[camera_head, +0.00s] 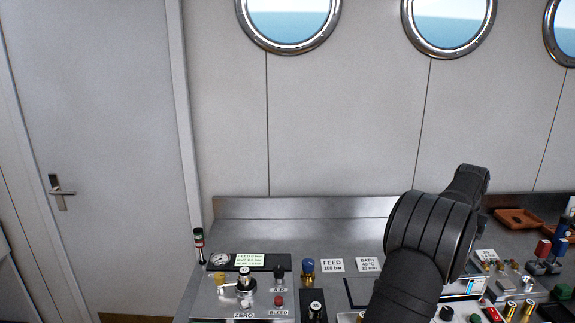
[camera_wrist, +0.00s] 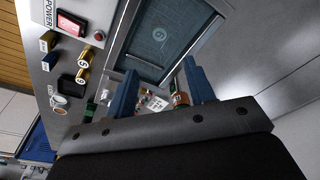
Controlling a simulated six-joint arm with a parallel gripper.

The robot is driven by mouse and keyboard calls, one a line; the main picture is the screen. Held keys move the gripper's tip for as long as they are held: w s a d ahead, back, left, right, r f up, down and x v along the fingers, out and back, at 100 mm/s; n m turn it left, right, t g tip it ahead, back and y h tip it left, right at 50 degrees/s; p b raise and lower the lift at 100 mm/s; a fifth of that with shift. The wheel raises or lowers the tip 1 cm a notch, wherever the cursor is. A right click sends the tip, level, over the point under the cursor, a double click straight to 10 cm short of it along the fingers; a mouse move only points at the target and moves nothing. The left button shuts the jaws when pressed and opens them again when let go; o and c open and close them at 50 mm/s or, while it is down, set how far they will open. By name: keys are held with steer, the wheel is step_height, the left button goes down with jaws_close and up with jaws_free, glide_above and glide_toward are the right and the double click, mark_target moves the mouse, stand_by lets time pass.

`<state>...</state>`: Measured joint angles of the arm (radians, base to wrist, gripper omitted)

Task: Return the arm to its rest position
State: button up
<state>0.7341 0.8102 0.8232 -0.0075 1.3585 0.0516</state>
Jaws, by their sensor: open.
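My gripper (camera_wrist: 163,88) shows in the wrist view as two blue fingers standing well apart, with a dark grey bar behind them. I see nothing held between them. Small items and a white label show farther off in the gap. In the head view my black arm (camera_head: 425,240) rises over the right half of the bench. It hides part of the panel, and I cannot make out the fingers there.
The steel bench (camera_head: 300,207) carries a gauge (camera_head: 220,259), a blue-topped fitting (camera_head: 308,270), labels and several small fittings. A brown tray (camera_head: 517,219) lies at right. The wrist view shows a lit red switch (camera_wrist: 71,23) and a dark framed panel (camera_wrist: 160,40).

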steer(key=shift+f, duration=1.15)
